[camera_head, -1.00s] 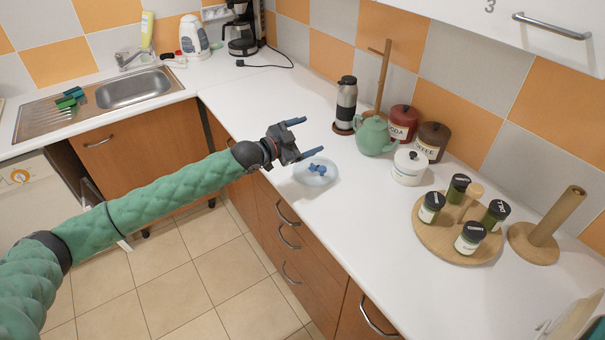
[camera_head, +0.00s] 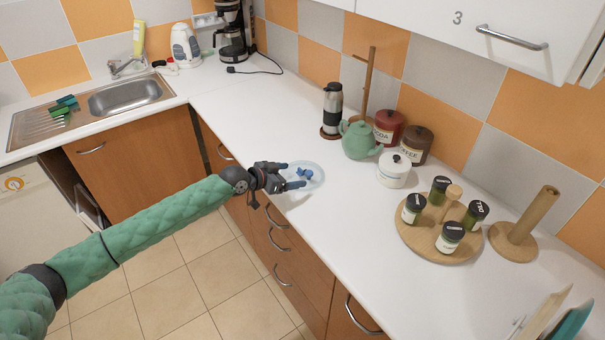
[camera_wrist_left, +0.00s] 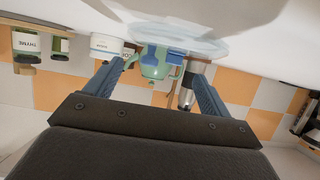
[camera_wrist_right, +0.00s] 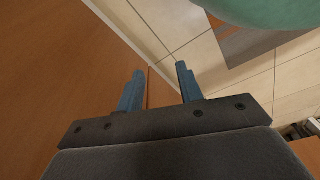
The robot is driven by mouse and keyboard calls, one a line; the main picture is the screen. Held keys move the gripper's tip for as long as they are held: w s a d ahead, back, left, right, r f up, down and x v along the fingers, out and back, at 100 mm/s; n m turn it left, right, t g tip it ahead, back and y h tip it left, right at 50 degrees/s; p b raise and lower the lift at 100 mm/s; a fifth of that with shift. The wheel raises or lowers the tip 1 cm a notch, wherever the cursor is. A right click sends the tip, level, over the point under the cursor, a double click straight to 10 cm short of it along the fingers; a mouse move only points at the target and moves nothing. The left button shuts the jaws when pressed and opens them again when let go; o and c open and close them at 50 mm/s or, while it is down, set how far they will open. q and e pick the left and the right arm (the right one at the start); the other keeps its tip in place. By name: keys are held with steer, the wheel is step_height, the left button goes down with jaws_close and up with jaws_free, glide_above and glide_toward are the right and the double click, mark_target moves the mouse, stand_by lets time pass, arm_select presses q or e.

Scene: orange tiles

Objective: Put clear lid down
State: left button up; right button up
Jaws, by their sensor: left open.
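The clear lid (camera_head: 316,183), a round see-through disc with a blue handle (camera_head: 305,174), lies near the front edge of the white counter. Its pale rim (camera_wrist_left: 207,48) also shows at the top of the left wrist view. My left gripper (camera_head: 295,176) is at the lid's left side, low over the counter. Its fingers are spread and point toward the blue handle, with no grip on it visible. My right gripper (camera_wrist_right: 160,70) is absent from the head view. In the right wrist view its fingers are apart and empty, beside a brown cabinet front.
Behind the lid stand a green teapot (camera_head: 358,141), a white pot (camera_head: 393,170), a steel flask (camera_head: 332,109) and canisters. A round wooden tray (camera_head: 418,240) with spice jars is to the right. The counter (camera_head: 345,235) in front is clear.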

mark_target(300, 179)
arm_select(q)
steer(key=p+x, duration=0.2)
steer(key=x, duration=0.1)
steer(key=shift+w+d, duration=0.25)
steer(key=shift+w, duration=0.1)
steer(key=shift+w+d+f+p, duration=0.25)
steer(key=shift+d+f+p, duration=0.05)
steer(key=shift+p, duration=0.05)
arm_select(e)
steer(key=s+d+f, duration=0.2)
steer(key=s+f, duration=0.1)
steer(key=s, duration=0.2)
steer(key=shift+f, duration=0.15)
arm_select(q)
steer(key=shift+c, duration=0.2)
arm_select(e)
steer(key=shift+d, duration=0.1)
